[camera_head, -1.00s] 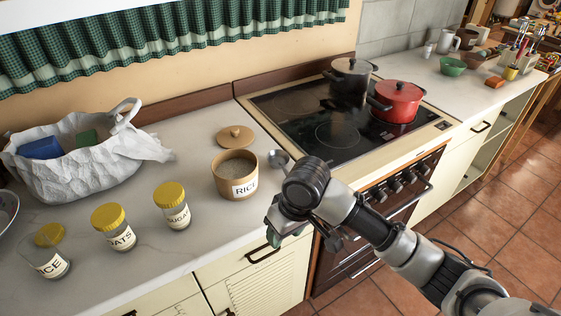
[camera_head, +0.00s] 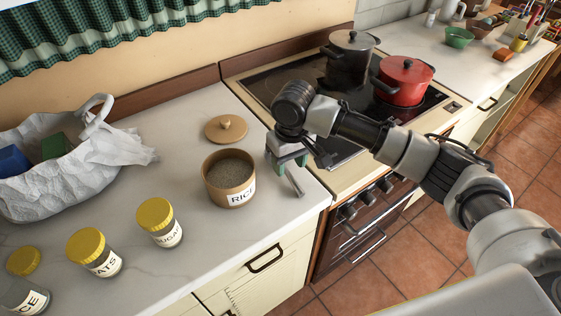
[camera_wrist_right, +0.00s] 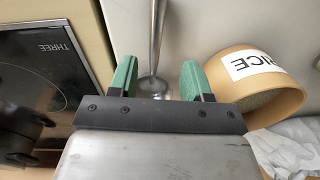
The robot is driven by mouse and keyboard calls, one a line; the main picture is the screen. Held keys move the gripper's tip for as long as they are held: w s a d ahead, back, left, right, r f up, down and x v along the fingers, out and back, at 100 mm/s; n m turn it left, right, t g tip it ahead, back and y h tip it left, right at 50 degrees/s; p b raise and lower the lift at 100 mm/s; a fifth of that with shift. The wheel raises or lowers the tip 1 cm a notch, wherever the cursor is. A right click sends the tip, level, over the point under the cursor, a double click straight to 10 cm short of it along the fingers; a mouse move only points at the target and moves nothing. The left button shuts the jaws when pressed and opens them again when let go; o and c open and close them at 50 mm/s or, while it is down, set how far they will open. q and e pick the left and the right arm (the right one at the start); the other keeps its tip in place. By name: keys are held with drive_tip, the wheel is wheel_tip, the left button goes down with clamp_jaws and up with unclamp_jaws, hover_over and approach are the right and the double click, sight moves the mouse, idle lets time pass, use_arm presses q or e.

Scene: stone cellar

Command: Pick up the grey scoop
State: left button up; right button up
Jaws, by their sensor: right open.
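The grey scoop lies on the worktop between the rice jar and the hob. Its handle (camera_head: 295,182) shows below my right gripper (camera_head: 287,160) in the head view, pointing to the worktop's front edge; its bowl is hidden there by the gripper. In the right wrist view the scoop (camera_wrist_right: 154,82) shows between the two green fingers of my right gripper (camera_wrist_right: 158,72), with a gap on each side. The right gripper is open and over the scoop. My left gripper is not in view.
The open rice jar (camera_head: 229,178) stands just left of my right gripper, its wooden lid (camera_head: 226,128) behind it. Several yellow-lidded jars and a white bag (camera_head: 75,165) are further left.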

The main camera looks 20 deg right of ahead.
sight(291, 176)
drive_tip(key=f, duration=0.3)
drive_tip(key=shift+s+d+f+p, duration=0.15)
drive_tip(key=shift+d+f+p, duration=0.15)
drive_tip(key=shift+d+p, duration=0.1)
drive_tip(key=shift+a+f, duration=0.1)
drive_tip(key=shift+f, duration=0.6)
drive_tip(key=shift+c, duration=0.6)
clamp_jaws()
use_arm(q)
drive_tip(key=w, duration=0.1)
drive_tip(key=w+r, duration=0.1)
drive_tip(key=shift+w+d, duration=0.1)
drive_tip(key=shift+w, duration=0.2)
